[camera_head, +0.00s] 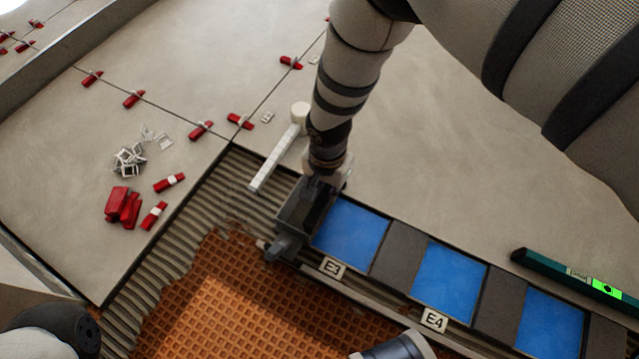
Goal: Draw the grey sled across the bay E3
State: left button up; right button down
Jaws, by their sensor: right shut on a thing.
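The grey sled (292,207), a small open box, sits at the left end of bay E3, against the edge of its blue surface (352,236). A grey end piece of the sled rests over the front rail. My right gripper (326,182) comes down from above and is shut on the sled, its fingers partly hidden by the wrist and the sled. The white label E3 (332,267) is on the rail in front of the bay.
Bay E4 (448,283) and another blue bay (550,326) lie to the right, separated by dark strips. A green level (575,277) lies on the tiles behind them. A white-handled tool (275,158) lies left of my wrist. Red wedges (122,205) and white clips (128,160) lie on the left tile.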

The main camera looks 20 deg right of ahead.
pick_arm(q)
jog(key=w+r+t+p, duration=0.1)
jog(key=w+r+p, duration=0.2)
jog(key=r+p, duration=0.4)
jog(key=shift+r+t+p, duration=0.2)
jog(key=shift+t+p, duration=0.2)
jog(key=shift+p, duration=1)
pick_arm(e)
jog(key=s+d, duration=1.5)
jog(key=s, duration=0.4)
jog(key=shift+s, duration=0.3)
jog(key=c, duration=1.5)
grip_release()
jog(key=shift+w, duration=0.1)
notch_tip(320, 180, up, 12)
